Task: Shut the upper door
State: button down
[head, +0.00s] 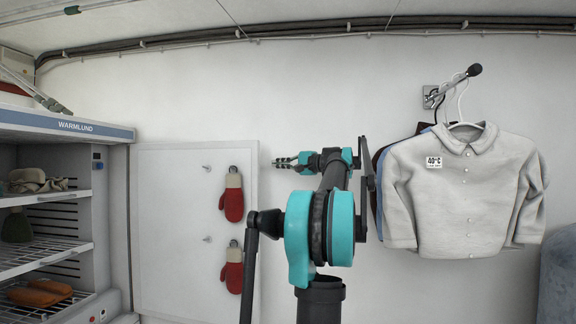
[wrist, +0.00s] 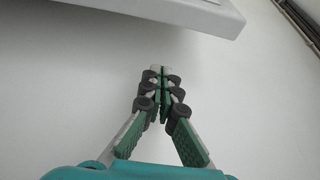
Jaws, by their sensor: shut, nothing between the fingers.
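The upper door (head: 170,225) is a pale panel standing wide open to the right of the cabinet, its inner face towards me. Red mittens (head: 233,200) hang on it near its free right edge. My gripper (head: 275,162) is shut and empty, fingers pointing left, just right of the door's upper free edge in the head view. A small gap shows there; depth between them is hard to tell. In the wrist view my gripper (wrist: 160,72) has its fingers together in front of a plain white surface. A white edge crosses the top of that view; I cannot tell if it is the door.
The open cabinet (head: 75,127) at left has wire shelves (head: 40,257) holding cloth and orange-brown items. A pale shirt (head: 460,190) hangs from a wall hook at right. Pipes run along the wall top. Bare wall lies between door and shirt, behind my arm.

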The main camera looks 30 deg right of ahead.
jog(key=a, duration=0.1)
jog(key=w+a, duration=0.1)
jog(key=a, duration=0.1)
jog(key=shift+w+a, duration=0.2)
jog(key=shift+w, duration=0.1)
jog(key=shift+s+a, duration=0.65)
